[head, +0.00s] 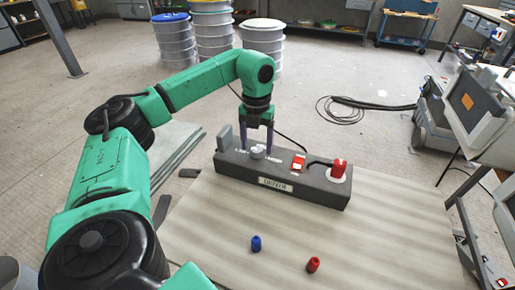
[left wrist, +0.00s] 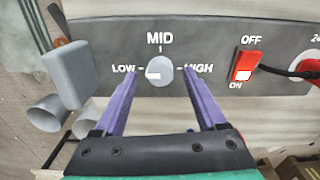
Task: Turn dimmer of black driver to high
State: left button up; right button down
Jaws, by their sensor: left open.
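The black driver (head: 309,191) is a long dark box on the pale wooden table, and its top panel (left wrist: 212,45) fills the upper part of the left wrist view. Its dimmer is a light grey round knob (head: 257,153) with LOW, MID and HIGH printed around it. In the left wrist view the knob (left wrist: 160,70) has its white mark on the left, the LOW side. My left gripper (head: 256,147) points down over the driver. Its two purple fingers are open on either side of the knob, with a gap apparent. My right gripper is not shown.
A red rocker switch (head: 298,162) marked OFF and ON and a red plug (head: 339,168) with a black cable sit right of the knob. A grey block (head: 224,138) stands at the driver's left end. Blue (head: 256,244) and red (head: 313,264) caps lie on the table in front.

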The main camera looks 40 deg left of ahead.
pick_arm(q)
jog(key=shift+f, duration=0.65)
grip_shut()
